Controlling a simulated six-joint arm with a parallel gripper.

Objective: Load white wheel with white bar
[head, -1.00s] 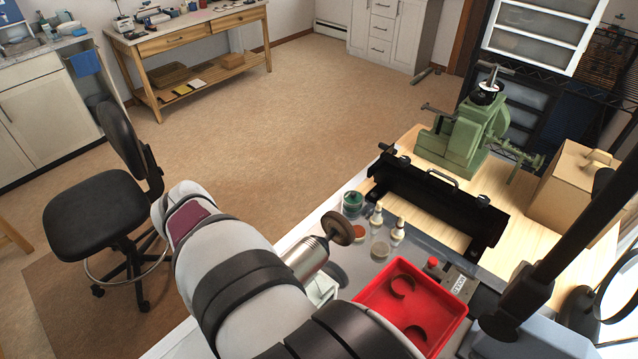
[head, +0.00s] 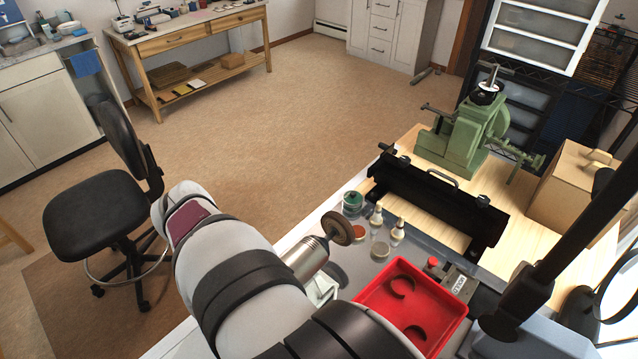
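In the head view, a round brown-grey wheel (head: 338,229) sits on the end of a silver cylindrical motor (head: 311,259), beside my arm. It looks brown rather than white from here. No white bar can be made out. A small pale object (head: 322,289) shows just below the motor, partly covered by my arm; I cannot tell what it is. My arm crosses the lower middle of the view and hides part of the bench. My gripper does not show.
A red tray (head: 437,309) with two dark curved pieces stands right of my arm. Small bottles (head: 397,232), a green-lidded jar (head: 352,203) and a long black machine (head: 435,197) stand behind it. A green vise-like machine (head: 468,135) and wooden box (head: 572,184) are farther back.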

